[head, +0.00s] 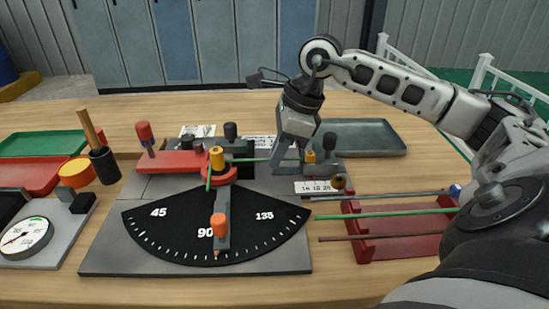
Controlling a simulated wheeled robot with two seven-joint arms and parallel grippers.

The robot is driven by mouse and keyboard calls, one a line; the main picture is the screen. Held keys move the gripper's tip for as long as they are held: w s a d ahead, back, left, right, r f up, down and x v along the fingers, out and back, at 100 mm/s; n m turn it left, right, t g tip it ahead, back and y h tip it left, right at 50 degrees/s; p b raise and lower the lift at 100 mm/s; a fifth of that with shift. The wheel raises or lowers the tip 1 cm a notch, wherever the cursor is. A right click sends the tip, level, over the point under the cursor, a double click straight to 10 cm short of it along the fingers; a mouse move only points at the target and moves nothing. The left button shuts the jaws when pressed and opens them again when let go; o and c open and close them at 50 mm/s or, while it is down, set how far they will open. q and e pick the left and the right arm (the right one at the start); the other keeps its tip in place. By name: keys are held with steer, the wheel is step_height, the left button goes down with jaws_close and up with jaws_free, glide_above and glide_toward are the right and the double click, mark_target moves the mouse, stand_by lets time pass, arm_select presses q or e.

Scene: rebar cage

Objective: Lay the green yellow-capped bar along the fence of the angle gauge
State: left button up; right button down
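The angle gauge (160,222) is a black fan-shaped dial marked 45, 90 and 135 on a grey plate. A grey pointer arm with an orange knob (219,222) lies across its 90 mark. A thin green bar (262,160) runs from the yellow pin (217,158) toward my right gripper. A short green length (209,179) shows beside that pin, pointing toward the front. A yellow piece (310,157) sits just right of the fingers; I cannot tell if it is the bar's cap. My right gripper (289,161) points down with fingers apart. My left gripper is out of view.
A red rack (398,247) at the right holds a blue-capped grey bar, another green bar (385,213) and a brown bar. A grey tray (362,137) stands behind. Red and green trays, a hammer holder (104,166) and a round dial are at the left.

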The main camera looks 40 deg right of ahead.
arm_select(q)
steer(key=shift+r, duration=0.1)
arm_select(e)
steer(key=shift+w+r, duration=0.1)
arm_select(q)
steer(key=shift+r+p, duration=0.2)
steer(key=shift+p, duration=0.15)
arm_select(e)
steer(key=shift+w, duration=0.2)
steer(key=shift+r, duration=0.1)
step_height(320, 180, up, 2)
steer(key=shift+r+p, duration=0.2)
steer(key=shift+p, duration=0.85)
arm_select(q)
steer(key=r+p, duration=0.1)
steer(key=p, duration=0.1)
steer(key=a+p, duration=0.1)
steer(key=p, duration=0.1)
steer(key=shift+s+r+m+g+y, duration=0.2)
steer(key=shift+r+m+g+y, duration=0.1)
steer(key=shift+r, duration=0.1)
arm_select(e)
step_height(320, 180, up, 5)
